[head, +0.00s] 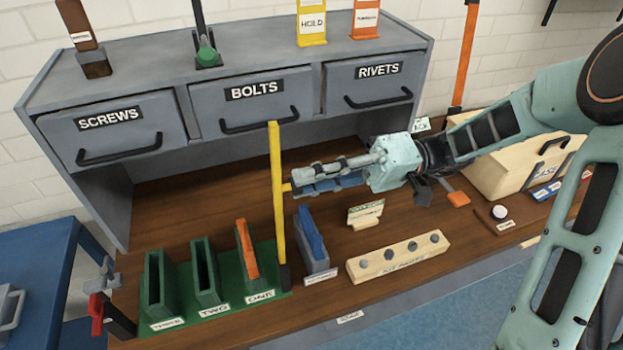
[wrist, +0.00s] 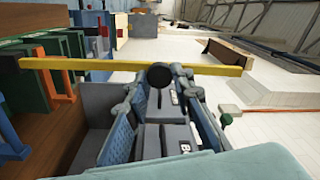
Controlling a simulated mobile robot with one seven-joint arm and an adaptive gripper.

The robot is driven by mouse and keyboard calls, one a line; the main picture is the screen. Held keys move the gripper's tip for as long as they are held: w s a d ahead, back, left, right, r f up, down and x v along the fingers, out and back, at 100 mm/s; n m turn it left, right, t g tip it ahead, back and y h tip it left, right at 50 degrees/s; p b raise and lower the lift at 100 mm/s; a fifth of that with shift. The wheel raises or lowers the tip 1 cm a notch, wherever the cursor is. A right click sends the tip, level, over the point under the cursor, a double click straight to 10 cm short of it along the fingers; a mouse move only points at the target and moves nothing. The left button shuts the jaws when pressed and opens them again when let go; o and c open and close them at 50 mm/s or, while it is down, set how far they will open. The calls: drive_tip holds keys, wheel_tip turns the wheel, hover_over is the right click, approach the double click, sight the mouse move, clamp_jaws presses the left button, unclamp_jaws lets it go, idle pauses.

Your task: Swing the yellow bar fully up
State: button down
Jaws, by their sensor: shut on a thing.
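The yellow bar (head: 276,170) stands nearly upright in the head view, its dark lower end beside the right end of the green base. In the wrist view the yellow bar (wrist: 90,64) runs across the picture just beyond the fingertips. My gripper (head: 294,184) comes in from the right at about the bar's mid-height. A short yellow piece shows between bar and fingertips. In the wrist view my gripper (wrist: 159,82) has a dark round knob (wrist: 158,75) at its fingertips, against the bar. It is shut on the bar there; the exact contact is partly hidden by the fingers.
A grey cabinet (head: 230,80) with three labelled drawers stands behind the bar. On the bench, a green base (head: 228,303) with slots, a grey block with a blue piece (head: 312,240) and a wooden block with pegs (head: 398,256) stand near the bar. A pale case (head: 515,165) is right.

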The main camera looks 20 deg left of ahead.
idle(0.3)
drive_tip(key=c, duration=1.7)
unclamp_jaws()
drive_tip(key=v, duration=1.2)
drive_tip(key=shift+f, duration=0.1)
